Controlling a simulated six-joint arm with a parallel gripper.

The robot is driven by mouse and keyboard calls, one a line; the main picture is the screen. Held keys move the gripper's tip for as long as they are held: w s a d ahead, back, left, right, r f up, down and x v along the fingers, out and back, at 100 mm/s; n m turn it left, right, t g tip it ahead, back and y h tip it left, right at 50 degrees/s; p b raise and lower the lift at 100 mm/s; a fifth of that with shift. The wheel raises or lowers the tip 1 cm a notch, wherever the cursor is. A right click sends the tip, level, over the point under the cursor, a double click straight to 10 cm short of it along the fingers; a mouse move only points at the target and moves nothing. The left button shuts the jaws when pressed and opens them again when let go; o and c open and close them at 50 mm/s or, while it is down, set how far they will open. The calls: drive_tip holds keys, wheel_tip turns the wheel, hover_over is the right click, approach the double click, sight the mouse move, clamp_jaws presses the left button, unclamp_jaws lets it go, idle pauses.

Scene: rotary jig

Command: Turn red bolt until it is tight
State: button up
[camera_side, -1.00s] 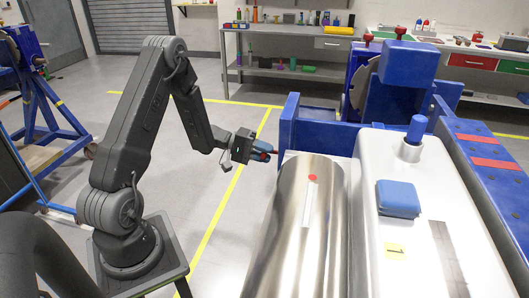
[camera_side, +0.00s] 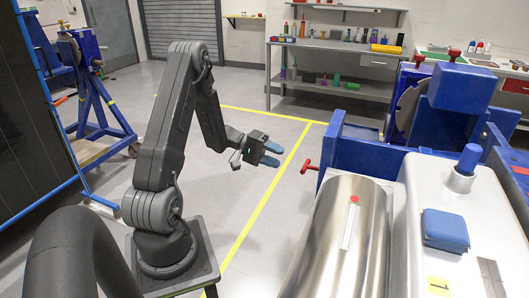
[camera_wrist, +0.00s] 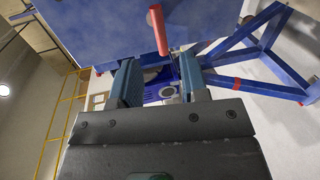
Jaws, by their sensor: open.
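The red bolt (camera_side: 309,167) has a T-shaped handle and sticks out of the left side of the blue jig (camera_side: 372,151) in the side view. My gripper (camera_side: 277,154) has blue fingers, spread apart and empty. It is left of the bolt, pointing at it, with a visible gap between them. In the wrist view, the red bolt (camera_wrist: 158,30) shows as a red bar beyond and between the fingertips of my gripper (camera_wrist: 158,62), near the top. How far the bolt is screwed in cannot be told.
A shiny metal cylinder (camera_side: 332,240) and a white housing (camera_side: 458,207) with a blue pad (camera_side: 445,230) stand right of my arm. A shelf (camera_side: 330,48) stands behind.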

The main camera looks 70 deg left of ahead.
drive_tip(key=shift+v, duration=2.05)
drive_tip(key=d+r+m+g+y, duration=0.1)
drive_tip(key=d+r+m+g, duration=0.25)
drive_tip(key=d, duration=0.45)
drive_tip(key=d+r+m+g+y, duration=0.1)
drive_tip(key=d+r+m+g, duration=0.1)
drive_tip(key=d+r+g, duration=0.5)
drive_tip(key=s+d+r+m+t+y, duration=0.4)
drive_tip(key=s+d+y, duration=0.5)
drive_tip(key=d, duration=0.5)
drive_tip(key=shift+s+r+t, duration=0.55)
drive_tip(key=shift+s+r, duration=0.45)
drive_tip(key=shift+s, duration=0.35)
